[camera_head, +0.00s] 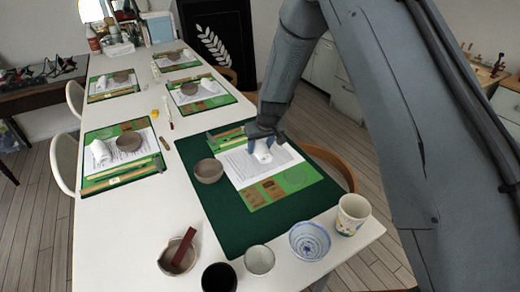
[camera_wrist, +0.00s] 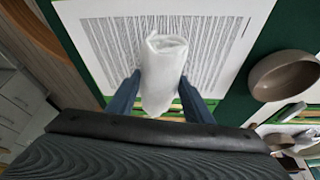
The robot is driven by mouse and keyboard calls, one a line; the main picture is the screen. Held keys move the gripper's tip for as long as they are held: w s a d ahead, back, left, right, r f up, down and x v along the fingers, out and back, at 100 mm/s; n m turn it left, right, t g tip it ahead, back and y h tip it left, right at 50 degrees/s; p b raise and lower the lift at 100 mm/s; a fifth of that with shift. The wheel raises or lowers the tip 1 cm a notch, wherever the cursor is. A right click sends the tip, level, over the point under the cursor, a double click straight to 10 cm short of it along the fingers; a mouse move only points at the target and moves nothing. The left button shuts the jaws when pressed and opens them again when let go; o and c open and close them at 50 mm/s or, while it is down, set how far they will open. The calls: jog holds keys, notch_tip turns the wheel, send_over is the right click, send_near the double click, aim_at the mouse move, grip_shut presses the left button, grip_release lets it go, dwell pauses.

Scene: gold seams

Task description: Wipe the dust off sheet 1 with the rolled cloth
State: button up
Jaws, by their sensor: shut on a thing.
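The rolled cloth (camera_head: 263,156) is white, and my gripper (camera_head: 258,143) is shut on it above a printed white sheet (camera_head: 245,178). In the wrist view the cloth (camera_wrist: 163,70) sits between the two blue fingers of my gripper (camera_wrist: 160,98). Its far end lies over the lines of text on the sheet (camera_wrist: 105,50). Whether the cloth touches the paper cannot be told. The sheet lies on a green board on a dark green mat (camera_head: 228,222). No number on the sheet is readable, and dust cannot be told from the grey print.
A brown bowl (camera_head: 208,171) stands just left of the sheet; it also shows in the wrist view (camera_wrist: 284,76). Several cups and bowls line the near edge, including a blue-patterned bowl (camera_head: 310,241) and a cup (camera_head: 352,214). Other place settings fill the table's left and far parts.

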jog(key=shift+r+p, duration=1.5)
jog(key=shift+r, duration=1.1)
